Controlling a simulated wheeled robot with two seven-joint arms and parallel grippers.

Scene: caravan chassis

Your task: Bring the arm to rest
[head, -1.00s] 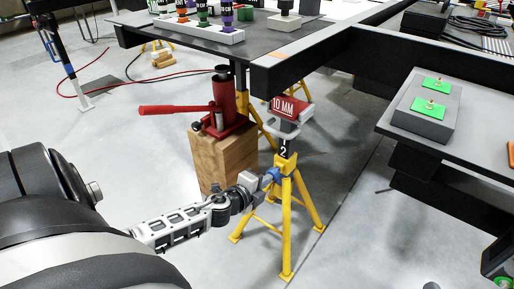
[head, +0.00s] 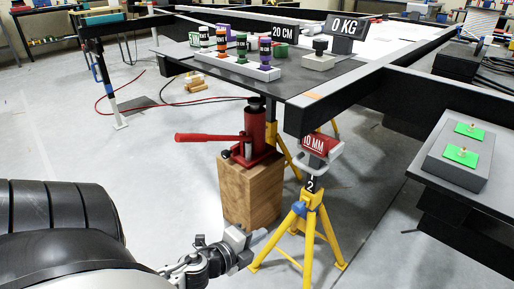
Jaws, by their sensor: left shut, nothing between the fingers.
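My left arm comes in from the lower left. My left gripper (head: 247,240) is shut and empty, low in front of the wooden block and left of the yellow stand. The yellow stand (head: 307,235) is a tripod with a blue collar (head: 300,208), a tag with a 2 and a grey cradle on top. A red "10 MM" sign (head: 318,146) shows at its top, below the chassis beam. The gripper appears apart from the stand's collar. My right gripper is not in view.
A red bottle jack (head: 257,133) stands on a wooden block (head: 250,190), its handle pointing left. The dark chassis (head: 345,103) spans above. A grey table (head: 485,185) with a green-topped box is at right. Floor at left is mostly clear, with a red hose (head: 150,103).

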